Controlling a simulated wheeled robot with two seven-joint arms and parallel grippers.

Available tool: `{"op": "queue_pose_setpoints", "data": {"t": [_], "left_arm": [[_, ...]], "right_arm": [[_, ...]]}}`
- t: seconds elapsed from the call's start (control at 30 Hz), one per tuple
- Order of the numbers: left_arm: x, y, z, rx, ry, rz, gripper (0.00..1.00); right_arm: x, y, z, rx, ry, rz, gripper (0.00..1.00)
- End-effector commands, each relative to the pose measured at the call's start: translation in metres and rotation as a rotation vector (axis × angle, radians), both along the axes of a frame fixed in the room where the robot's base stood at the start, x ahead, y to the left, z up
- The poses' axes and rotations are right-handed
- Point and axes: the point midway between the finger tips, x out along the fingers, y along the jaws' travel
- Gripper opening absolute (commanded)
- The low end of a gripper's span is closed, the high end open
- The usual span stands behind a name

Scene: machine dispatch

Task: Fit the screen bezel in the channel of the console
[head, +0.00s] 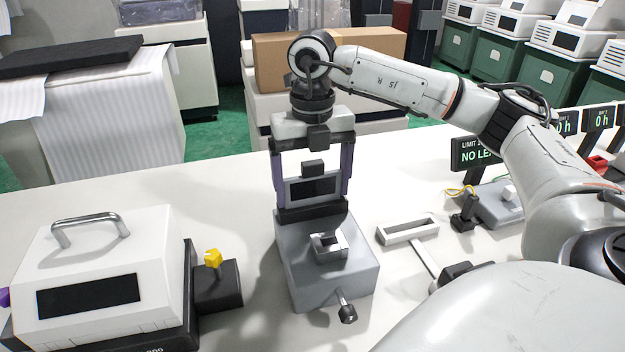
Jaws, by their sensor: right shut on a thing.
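The screen bezel (313,187), a grey frame around a dark window, is upright between the purple-sided fingers of my right gripper (313,180). The gripper points down and is shut on it. The console (325,262) is a grey box on the table, right below, with a small square metal block on top and a dark knob at its front. A black channel strip (313,211) runs along the console's back edge. The bezel's lower edge is just at this strip; I cannot tell whether it is inside the channel or only above it. My left gripper is not in view.
A white machine with a handle (100,265) stands at the left, beside a black block with a yellow knob (213,258). A white frame (407,230) lies right of the console. A grey device (497,203) and display signs stand further right.

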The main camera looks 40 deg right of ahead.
Motion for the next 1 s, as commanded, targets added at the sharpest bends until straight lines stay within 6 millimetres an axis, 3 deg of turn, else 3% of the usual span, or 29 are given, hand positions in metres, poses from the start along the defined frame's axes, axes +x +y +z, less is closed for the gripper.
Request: {"op": "queue_pose_setpoints", "data": {"t": [0.17,0.2,0.3,0.6,1.0], "left_arm": [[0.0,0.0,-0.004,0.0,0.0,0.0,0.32],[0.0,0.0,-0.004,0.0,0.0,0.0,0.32],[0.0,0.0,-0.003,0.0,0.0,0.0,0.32],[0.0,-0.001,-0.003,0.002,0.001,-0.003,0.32],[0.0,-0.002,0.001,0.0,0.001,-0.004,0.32]], "right_arm": [[0.0,0.0,-0.005,0.0,-0.001,0.0,0.62],[0.0,0.0,-0.005,0.0,-0.001,0.0,0.87],[0.0,0.0,-0.005,0.0,-0.001,0.0,1.0],[0.0,0.0,-0.003,0.0,-0.001,0.0,1.0],[0.001,0.001,0.072,0.002,-0.005,0.001,1.0]]}}
